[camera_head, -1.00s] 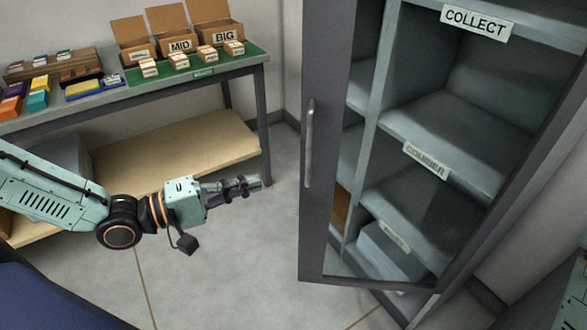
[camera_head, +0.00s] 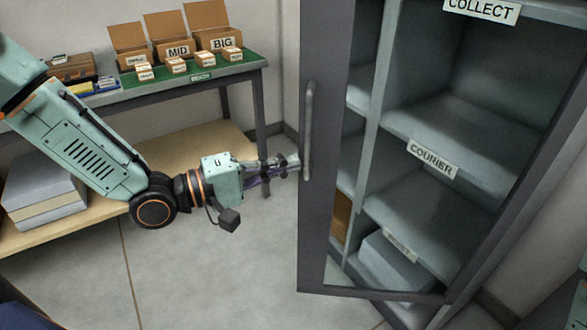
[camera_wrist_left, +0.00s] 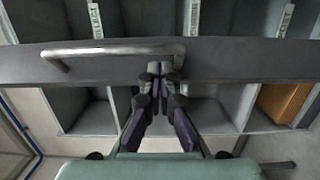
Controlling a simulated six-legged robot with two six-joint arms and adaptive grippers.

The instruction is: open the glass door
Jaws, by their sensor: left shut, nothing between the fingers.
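The glass door (camera_head: 325,200) has a dark grey frame and stands in front of a grey cabinet. Its handle-side edge seems to stand off from the cabinet. Its vertical bar handle (camera_head: 309,130) is on the left frame bar; in the wrist view the handle (camera_wrist_left: 110,50) lies across the upper left. My left gripper (camera_head: 295,163) is shut and empty, its tips close to the lower part of the handle. In the wrist view the left gripper's tips (camera_wrist_left: 160,70) overlap the door frame by one handle end; I cannot tell whether they touch. My right gripper is not in view.
The cabinet holds shelves labelled COLLECT (camera_head: 482,10) and COURIER (camera_head: 432,158). A table with a green mat (camera_head: 165,85) and cardboard boxes stands behind my left arm. Below is a wooden shelf (camera_head: 190,155) with grey boxes. The floor before the door is clear.

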